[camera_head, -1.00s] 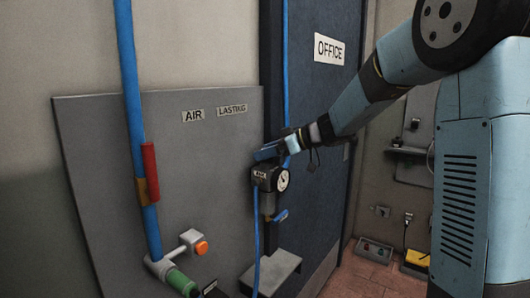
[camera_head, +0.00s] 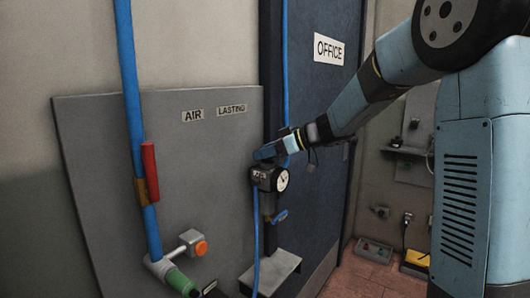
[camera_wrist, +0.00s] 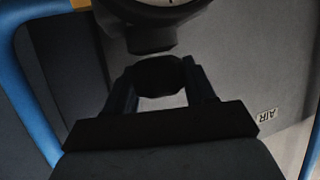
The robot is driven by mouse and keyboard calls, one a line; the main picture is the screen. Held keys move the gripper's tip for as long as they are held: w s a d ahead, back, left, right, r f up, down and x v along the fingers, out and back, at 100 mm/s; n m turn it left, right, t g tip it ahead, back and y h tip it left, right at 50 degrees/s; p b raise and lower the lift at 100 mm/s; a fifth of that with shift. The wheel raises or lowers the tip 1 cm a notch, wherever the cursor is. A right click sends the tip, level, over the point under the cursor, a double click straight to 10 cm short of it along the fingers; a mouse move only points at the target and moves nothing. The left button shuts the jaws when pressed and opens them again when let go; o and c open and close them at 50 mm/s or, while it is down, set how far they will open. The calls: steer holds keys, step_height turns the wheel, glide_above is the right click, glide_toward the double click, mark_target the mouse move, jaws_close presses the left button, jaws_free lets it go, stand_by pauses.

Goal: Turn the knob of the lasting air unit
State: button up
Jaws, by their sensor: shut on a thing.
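The lasting air unit (camera_head: 263,184) is a dark block with a round white gauge (camera_head: 282,180) on its right face, mounted beside the grey panel. My gripper (camera_head: 266,151) reaches in from the right and sits at the top of the unit. In the wrist view my gripper (camera_wrist: 160,82) is shut on the dark knob (camera_wrist: 158,74), with a finger on each side. The gauge's edge shows at the top of the wrist view. In the head view the knob is hidden by my gripper.
A grey panel (camera_head: 95,150) carries AIR and LASTING labels. A blue pipe (camera_head: 133,90) with a red lever (camera_head: 150,172) runs down it, above an orange button (camera_head: 201,248). A blue hose (camera_head: 257,240) hangs below the unit. The OFFICE door (camera_head: 310,130) stands behind.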

steer(key=shift+d+t, duration=0.1)
steer(key=shift+t, duration=0.2)
steer(key=m+t+h, duration=0.2)
steer(key=m+t, duration=0.1)
steer(key=m, duration=0.1)
steer(key=shift+t, duration=0.4)
steer(key=shift+w+d+m+t+h, duration=0.1)
steer(key=shift+d+m+t+h, duration=0.05)
steer(key=shift+m+t+h, duration=1.15)
steer(key=shift+m+h, duration=0.5)
steer(key=shift+m, duration=0.1)
steer(key=o, duration=0.9)
steer(key=shift+o, duration=0.2)
steer(key=v, duration=1.3)
steer(key=shift+s, duration=0.35)
